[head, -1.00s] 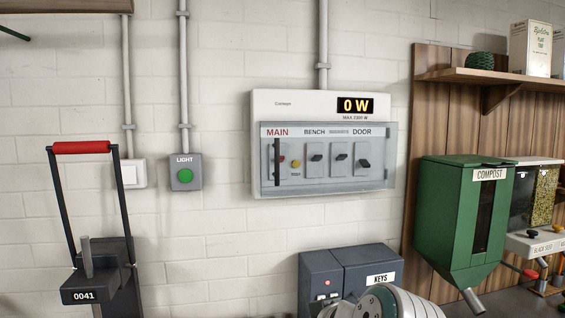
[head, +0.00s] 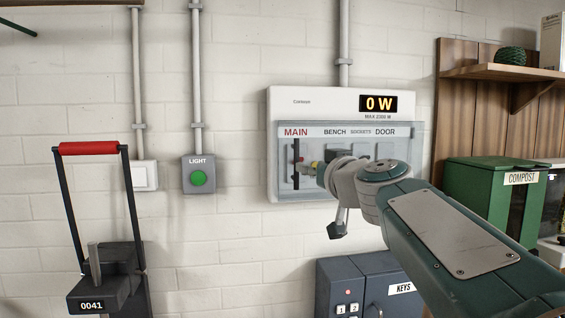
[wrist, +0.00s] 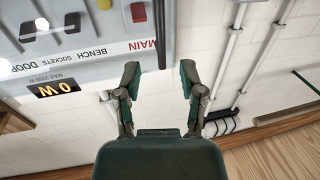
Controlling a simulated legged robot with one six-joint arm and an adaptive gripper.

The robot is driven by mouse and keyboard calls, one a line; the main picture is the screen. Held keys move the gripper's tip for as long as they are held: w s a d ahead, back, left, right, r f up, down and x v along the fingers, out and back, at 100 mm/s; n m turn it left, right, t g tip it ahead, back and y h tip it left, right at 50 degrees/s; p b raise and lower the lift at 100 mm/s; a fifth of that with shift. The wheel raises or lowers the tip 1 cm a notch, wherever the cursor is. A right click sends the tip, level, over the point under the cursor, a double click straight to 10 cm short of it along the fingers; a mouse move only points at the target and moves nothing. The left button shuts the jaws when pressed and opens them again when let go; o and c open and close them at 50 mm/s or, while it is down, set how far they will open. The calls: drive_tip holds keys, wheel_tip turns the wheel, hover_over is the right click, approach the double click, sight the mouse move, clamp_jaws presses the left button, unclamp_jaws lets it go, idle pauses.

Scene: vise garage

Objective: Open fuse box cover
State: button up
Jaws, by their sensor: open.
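The white fuse box (head: 320,103) hangs on the wall in the head view, its display reading 0 W. Its clear cover (head: 408,150) lies over the switches and looks shut. A black vertical handle (head: 296,163) stands at the cover's left side, by MAIN. In the wrist view, which is upside down, the handle (wrist: 160,30) shows just beyond my gripper (wrist: 159,78). My gripper's two fingers are apart with nothing between them, roughly lined up with the handle. In the head view my arm hides the box's lower right and most of the gripper.
A green LIGHT button (head: 198,178) and a white switch (head: 144,176) are on the wall to the left. A red-handled lever (head: 88,148) stands at lower left. A KEYS cabinet (head: 385,280) is below the box, and a green COMPOST bin (head: 475,190) is at right.

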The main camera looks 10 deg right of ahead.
sight(296, 178)
drive_tip(key=w, duration=0.2)
drive_tip(key=w+a, duration=0.1)
drive_tip(key=w, duration=0.4)
drive_tip(key=shift+w+a, duration=0.35)
drive_tip(key=shift+w, duration=0.05)
clamp_jaws()
